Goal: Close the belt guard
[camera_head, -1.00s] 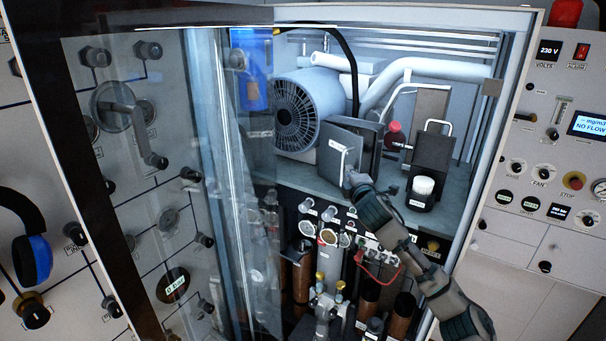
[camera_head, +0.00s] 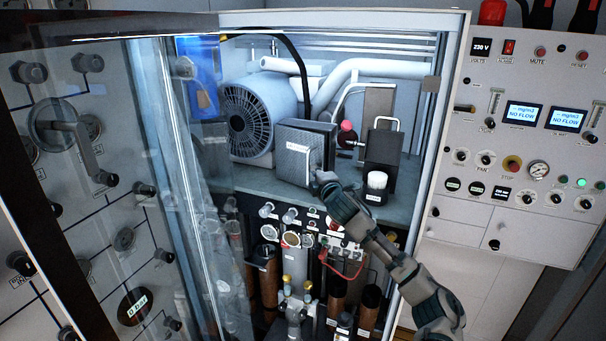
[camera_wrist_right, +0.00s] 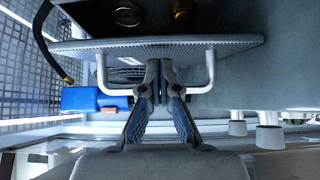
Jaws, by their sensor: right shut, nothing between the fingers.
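The belt guard is a grey box-like cover (camera_head: 292,160) with a pale bar handle (camera_head: 308,155), in the middle of the cabinet in the head view. Its front panel sits against the dark body behind it, with no clear gap visible. My right gripper (camera_head: 322,182) is at the lower right of the panel, by the handle. In the right wrist view, the shut, empty fingers (camera_wrist_right: 160,85) lie between the two posts of the handle (camera_wrist_right: 211,72), close to the panel's ribbed edge (camera_wrist_right: 150,45). Contact cannot be told. My left gripper is out of view.
A round finned motor (camera_head: 250,118) stands left of the guard. A dark block with a wire handle (camera_head: 382,155) and a white-capped jar (camera_head: 376,184) stand to the right. A glass door (camera_head: 150,180) is open at left. Gauges and bottles fill the shelf below.

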